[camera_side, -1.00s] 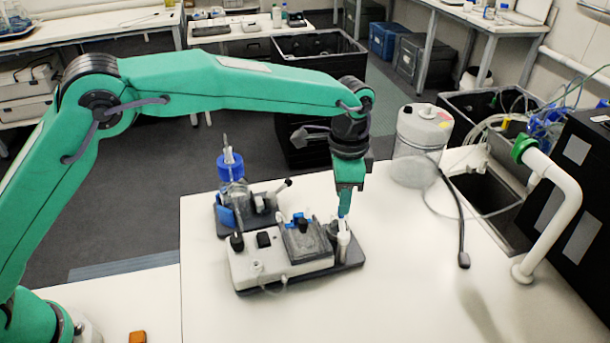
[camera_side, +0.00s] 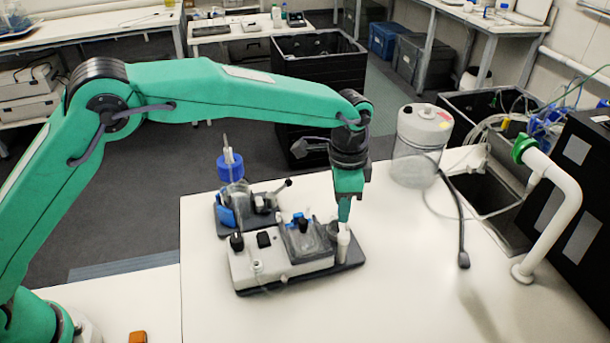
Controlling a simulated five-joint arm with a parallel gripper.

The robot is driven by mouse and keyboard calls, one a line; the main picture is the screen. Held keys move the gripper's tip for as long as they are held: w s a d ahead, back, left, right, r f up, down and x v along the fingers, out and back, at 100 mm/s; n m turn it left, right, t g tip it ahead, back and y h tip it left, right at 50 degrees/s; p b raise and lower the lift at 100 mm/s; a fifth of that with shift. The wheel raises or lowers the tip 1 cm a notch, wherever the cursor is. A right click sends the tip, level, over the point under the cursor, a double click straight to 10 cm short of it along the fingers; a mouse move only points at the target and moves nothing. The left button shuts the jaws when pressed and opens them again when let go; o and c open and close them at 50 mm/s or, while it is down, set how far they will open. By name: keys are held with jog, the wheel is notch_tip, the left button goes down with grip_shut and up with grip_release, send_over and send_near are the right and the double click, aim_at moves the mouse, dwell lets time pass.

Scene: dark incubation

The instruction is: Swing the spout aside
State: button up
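My gripper (camera_side: 344,215) points straight down over the right end of the white device (camera_side: 270,262) on the bench. Its tip is at or just above a short upright white post (camera_side: 343,242); I cannot tell whether they touch. The fingers are seen edge-on, so their gap is hidden. A thick bent white pipe with a green collar (camera_side: 555,205) stands at the right of the bench.
The device has a dark lidded part (camera_side: 302,240) and sits on a dark base plate. A blue-capped bottle (camera_side: 231,170) stands behind it. A translucent canister (camera_side: 420,145) stands at the bench's back edge.

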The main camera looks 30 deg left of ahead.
jog(key=c, duration=0.5)
jog(key=shift+c, duration=0.2)
jog(key=shift+d, duration=0.1)
jog(key=shift+w+d+m, duration=0.15)
jog(key=shift+d+m, duration=0.1)
jog(key=shift+m, duration=0.45)
jog(key=shift+w+d+m, duration=0.1)
jog(key=shift+d+m, duration=0.15)
jog(key=shift+m, duration=0.45)
